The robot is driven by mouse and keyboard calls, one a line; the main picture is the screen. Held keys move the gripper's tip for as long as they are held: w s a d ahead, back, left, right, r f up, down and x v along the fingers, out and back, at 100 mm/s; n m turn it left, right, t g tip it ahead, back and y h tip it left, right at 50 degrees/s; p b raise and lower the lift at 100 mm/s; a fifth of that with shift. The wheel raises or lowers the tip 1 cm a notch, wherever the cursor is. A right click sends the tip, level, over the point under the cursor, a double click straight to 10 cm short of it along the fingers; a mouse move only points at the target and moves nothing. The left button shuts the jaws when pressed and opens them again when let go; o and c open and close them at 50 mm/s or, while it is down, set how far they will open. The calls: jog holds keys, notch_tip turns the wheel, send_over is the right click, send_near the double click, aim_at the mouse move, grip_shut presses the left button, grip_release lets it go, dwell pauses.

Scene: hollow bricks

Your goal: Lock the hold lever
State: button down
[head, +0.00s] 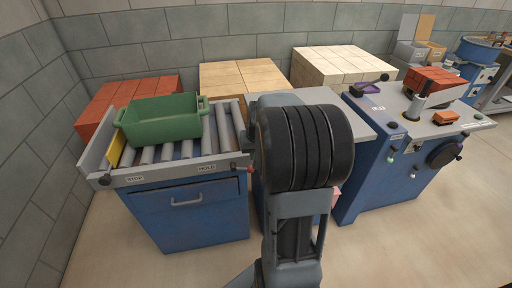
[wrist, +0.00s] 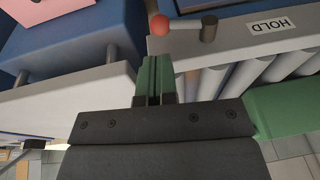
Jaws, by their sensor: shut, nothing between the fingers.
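The hold lever (wrist: 188,26) is a short grey arm on a round pivot with a red ball knob (wrist: 160,25), at the top of the wrist view. It lies sideways along the conveyor's rail, beside the HOLD label (wrist: 268,24), which reads upside down there. In the head view the red knob (head: 250,169) sits at the right end of the front rail, right of the HOLD label (head: 207,168). My gripper (wrist: 152,62) has green fingers pressed together and empty, below the knob in the wrist picture and apart from it. In the head view my arm hides the gripper.
A green bin (head: 162,119) stands on the roller conveyor (head: 101,158), with a yellow plate (head: 122,152) at its left end. Brick stacks (head: 237,78) stand behind. A blue machine bench (head: 372,180) is at right. The floor in front is clear.

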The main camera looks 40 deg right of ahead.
aim_at(251, 167)
jog(key=b+x, duration=0.1)
jog(key=x, duration=0.5)
jog(key=shift+f, duration=0.2)
